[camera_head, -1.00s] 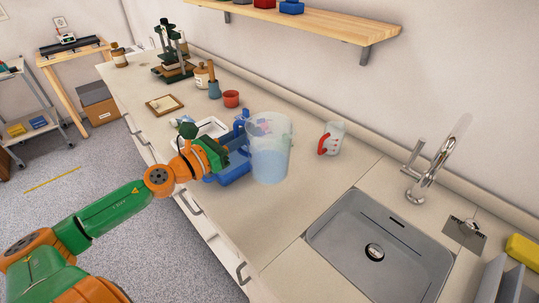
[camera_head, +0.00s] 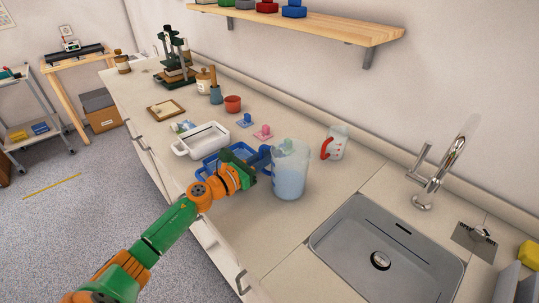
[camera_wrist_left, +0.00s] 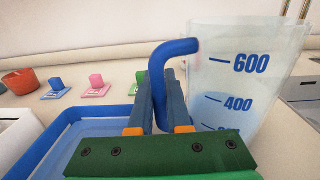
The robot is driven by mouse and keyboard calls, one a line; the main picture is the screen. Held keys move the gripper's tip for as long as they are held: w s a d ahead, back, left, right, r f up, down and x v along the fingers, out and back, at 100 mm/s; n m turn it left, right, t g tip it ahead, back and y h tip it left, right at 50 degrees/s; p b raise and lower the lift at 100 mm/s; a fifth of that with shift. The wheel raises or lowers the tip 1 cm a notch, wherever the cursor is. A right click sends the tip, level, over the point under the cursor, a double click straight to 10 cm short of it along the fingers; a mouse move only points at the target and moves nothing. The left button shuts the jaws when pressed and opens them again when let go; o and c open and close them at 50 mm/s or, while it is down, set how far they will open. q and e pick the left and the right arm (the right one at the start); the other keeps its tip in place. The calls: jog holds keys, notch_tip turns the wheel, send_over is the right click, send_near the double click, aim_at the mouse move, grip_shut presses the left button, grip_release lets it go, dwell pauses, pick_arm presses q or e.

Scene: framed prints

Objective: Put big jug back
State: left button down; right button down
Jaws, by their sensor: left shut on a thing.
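The big jug (camera_head: 291,172) is clear and bluish, with a blue handle. It looks about upright at the front of the counter, left of the sink. My left gripper (camera_head: 262,161) is shut on the handle, on the jug's left side. In the left wrist view the fingers (camera_wrist_left: 162,105) close around the blue handle (camera_wrist_left: 158,70), and the jug wall (camera_wrist_left: 240,85) shows 600 and 400 marks. The jug's base is hidden in that view. I cannot tell whether the base touches the counter. My right gripper is not in view.
A smaller jug with a red handle (camera_head: 337,144) stands behind to the right. The sink (camera_head: 335,235) and tap (camera_head: 435,175) are at the right. A blue tray (camera_head: 207,165), white tray (camera_head: 203,139) and small stamps (camera_head: 263,133) lie left. A shelf (camera_head: 330,25) hangs above.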

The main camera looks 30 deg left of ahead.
pick_arm(q)
jog(key=c, duration=0.9)
grip_release()
jog(key=shift+s+r, duration=0.1)
jog(key=shift+s, duration=0.05)
jog(key=b+v, duration=0.1)
jog(key=v, duration=0.9)
jog(key=shift+s+a+b, duration=0.15)
jog(key=shift+s+b, duration=0.2)
jog(key=shift+s+a, duration=0.15)
jog(key=shift+s, duration=0.35)
